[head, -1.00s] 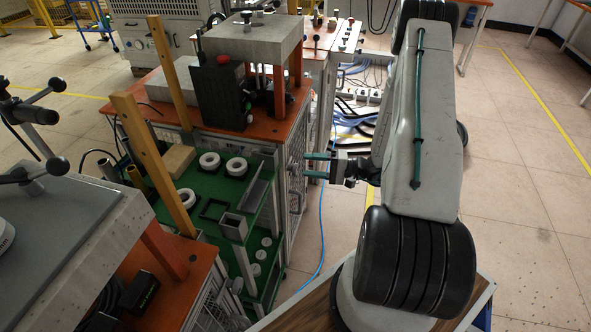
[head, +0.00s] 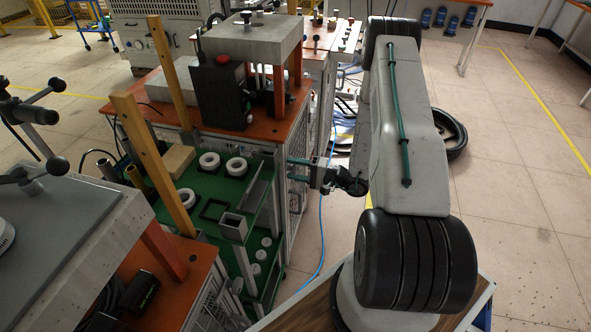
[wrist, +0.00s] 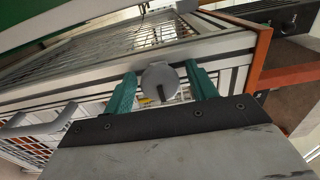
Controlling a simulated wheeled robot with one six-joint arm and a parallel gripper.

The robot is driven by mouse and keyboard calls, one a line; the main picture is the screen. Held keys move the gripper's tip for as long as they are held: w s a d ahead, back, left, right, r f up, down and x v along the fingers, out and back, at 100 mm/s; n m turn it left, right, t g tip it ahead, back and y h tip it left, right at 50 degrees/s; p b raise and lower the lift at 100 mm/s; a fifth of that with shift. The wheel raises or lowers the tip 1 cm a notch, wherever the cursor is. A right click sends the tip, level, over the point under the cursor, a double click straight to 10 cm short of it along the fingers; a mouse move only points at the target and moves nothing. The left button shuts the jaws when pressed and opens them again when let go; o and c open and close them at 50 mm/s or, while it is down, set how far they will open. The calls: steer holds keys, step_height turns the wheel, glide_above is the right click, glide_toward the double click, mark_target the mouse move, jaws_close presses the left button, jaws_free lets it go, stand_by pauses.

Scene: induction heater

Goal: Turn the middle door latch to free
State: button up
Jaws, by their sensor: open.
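My gripper (head: 299,169) is at the side of the cabinet under the orange-topped bench, its green fingers pointing left at the mesh side. In the wrist view my gripper (wrist: 160,73) is open, with one green finger on each side of a round grey latch knob (wrist: 160,84). The knob sits on the light metal door frame (wrist: 90,84) and has a small dark mark at its lower middle. I cannot tell whether either finger touches it. In the head view the latch is hidden or too small to make out.
A grey bar handle (wrist: 40,128) stands out at the left in the wrist view. A green shelf (head: 190,215) with white rings lies left of the cabinet. A blue cable (head: 323,225) runs over the floor. Free floor (head: 530,210) lies to the right.

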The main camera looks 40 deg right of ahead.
steer(key=c, duration=0.9)
steer(key=shift+c, duration=0.2)
steer(key=shift+m, duration=0.3)
steer(key=m, duration=1.3)
steer(key=shift+m, duration=2.1)
